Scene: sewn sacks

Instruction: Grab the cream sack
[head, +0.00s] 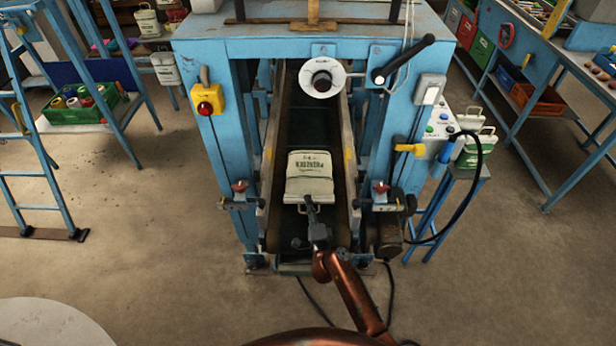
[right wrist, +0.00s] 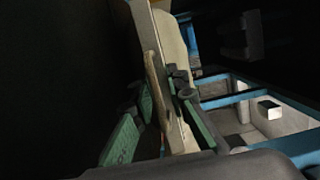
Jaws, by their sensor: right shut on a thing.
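The cream sack (head: 309,170) with dark green print lies on the dark conveyor belt (head: 307,110) inside the blue machine frame. My right gripper (head: 311,208) is at the sack's near end, at its handle. In the right wrist view, the green-padded fingers of my right gripper (right wrist: 160,95) are shut on a thin pale edge of the cream sack (right wrist: 174,42). How far the sack is off the belt I cannot tell. My left gripper is not in view.
Blue machine posts (head: 230,140) and side rails flank the belt closely. A small stand with white-and-green sacks (head: 478,150) is at the right. A ladder (head: 40,170) and a green crate (head: 82,106) are at the left. Open floor (head: 150,230) lies around the machine.

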